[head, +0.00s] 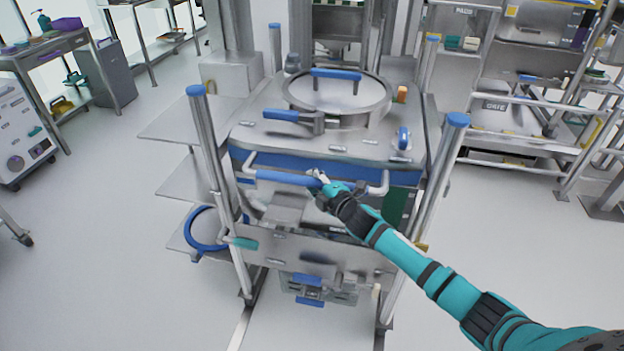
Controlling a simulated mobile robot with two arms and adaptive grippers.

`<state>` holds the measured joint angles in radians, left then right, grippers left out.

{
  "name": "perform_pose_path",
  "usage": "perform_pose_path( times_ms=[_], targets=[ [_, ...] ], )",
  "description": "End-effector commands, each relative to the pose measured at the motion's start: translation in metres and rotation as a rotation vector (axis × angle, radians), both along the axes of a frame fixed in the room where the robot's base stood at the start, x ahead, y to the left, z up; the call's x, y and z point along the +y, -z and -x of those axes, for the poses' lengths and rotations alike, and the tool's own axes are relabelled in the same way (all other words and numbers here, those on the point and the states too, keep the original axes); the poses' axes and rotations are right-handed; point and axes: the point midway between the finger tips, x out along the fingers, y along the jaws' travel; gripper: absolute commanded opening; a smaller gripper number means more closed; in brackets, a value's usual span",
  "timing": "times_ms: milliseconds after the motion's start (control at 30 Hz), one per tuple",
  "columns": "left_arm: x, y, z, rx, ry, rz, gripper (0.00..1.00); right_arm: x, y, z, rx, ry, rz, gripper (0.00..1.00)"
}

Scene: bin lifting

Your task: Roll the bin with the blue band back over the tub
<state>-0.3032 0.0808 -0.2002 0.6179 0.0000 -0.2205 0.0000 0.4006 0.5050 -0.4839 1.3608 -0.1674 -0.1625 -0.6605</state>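The bin (236,162), a steel box with a blue band around its upper part, stands upright in a wheeled-looking frame in the middle of the head view. A front bar handle (285,178) with a blue grip runs across it. My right gripper (322,180) is at the right part of this handle, its fingers against the bar; whether they are closed around it is too small to tell. My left gripper is not in view. I cannot make out the tub; the area under the bin is partly hidden by the frame's front panel.
Steel posts with blue caps (457,121) stand at the frame's corners. A round lid (338,95) with a blue handle tops the bin. Side shelves (185,118) stick out left. A rack (520,110) stands back right, a bench (45,55) back left.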

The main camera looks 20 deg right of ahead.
Motion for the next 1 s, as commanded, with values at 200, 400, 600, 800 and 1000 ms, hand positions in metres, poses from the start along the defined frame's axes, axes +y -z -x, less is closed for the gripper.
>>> perform_pose_path(
  times_ms=[200, 400, 600, 800, 1000],
  targets=[
    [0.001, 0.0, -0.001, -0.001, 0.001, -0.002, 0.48, 0.008, -0.002, 0.002, -0.008, -0.019, -0.034, 0.42],
    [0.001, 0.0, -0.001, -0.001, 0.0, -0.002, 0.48, 0.006, -0.002, 0.001, -0.006, -0.015, -0.028, 0.51],
    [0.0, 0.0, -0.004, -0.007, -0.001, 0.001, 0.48, 0.004, -0.002, 0.005, -0.005, -0.013, -0.025, 0.51],
    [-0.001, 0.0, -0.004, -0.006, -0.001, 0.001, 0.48, -0.002, -0.005, 0.037, -0.004, -0.015, -0.025, 0.51],
    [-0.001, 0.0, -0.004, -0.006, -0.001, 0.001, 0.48, -0.01, -0.011, 0.079, -0.003, -0.015, -0.024, 0.51]
  ],
)
